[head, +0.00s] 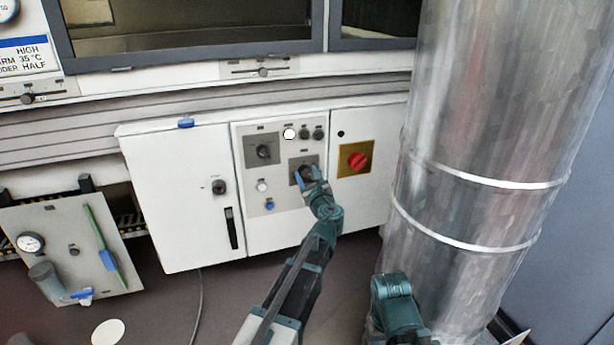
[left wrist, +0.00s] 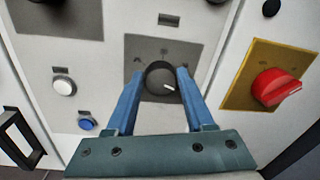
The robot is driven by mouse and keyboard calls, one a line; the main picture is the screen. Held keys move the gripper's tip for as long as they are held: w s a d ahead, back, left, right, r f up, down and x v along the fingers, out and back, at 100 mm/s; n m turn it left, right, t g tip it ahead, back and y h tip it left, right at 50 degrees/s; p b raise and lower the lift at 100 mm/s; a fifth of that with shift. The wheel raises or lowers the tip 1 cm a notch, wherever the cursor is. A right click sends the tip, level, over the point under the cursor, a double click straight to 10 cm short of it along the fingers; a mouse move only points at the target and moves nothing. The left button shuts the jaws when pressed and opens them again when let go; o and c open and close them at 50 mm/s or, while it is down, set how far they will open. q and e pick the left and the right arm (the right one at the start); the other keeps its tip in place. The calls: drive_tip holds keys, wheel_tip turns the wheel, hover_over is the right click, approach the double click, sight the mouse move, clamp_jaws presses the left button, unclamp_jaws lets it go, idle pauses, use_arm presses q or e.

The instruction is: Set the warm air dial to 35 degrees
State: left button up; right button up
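Two dark round dials sit on grey plates on the white control cabinet. One dial (head: 262,151) is at the upper left, free of any gripper. The other, lower right dial (left wrist: 162,82) has a white pointer mark, which points right and slightly down in the left wrist view. My left gripper (head: 307,174) is at this dial, with one blue finger on each side, close against the knob. The fingers appear shut on it. The labels and scale marks are too small to read. My right arm shows low in the head view, but its fingers do not show.
A red rotary switch (head: 358,160) on a yellow plate is just right of the dial. A white button (head: 262,186) and blue button (head: 269,205) are to its left. A big metal duct (head: 485,150) stands at the right.

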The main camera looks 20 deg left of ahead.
use_arm(q)
drive_tip(key=shift+d, duration=0.1)
clamp_jaws()
drive_tip(key=shift+w+d+n, duration=0.1)
drive_tip(key=shift+n, duration=0.3)
drive_tip(key=n, duration=0.5)
drive_tip(key=shift+w+d+b, duration=0.1)
drive_tip(key=shift+w+b, duration=0.05)
drive_tip(key=shift+b, duration=0.25)
drive_tip(key=c, duration=0.7)
unclamp_jaws()
drive_tip(key=shift+n+t, duration=0.3)
drive_tip(key=shift+n, duration=0.9)
drive_tip(key=shift+o, duration=0.9)
drive_tip(key=shift+w+d+n+y, duration=0.15)
drive_tip(key=shift+n+y, duration=0.15)
drive_tip(key=shift+n, duration=0.5)
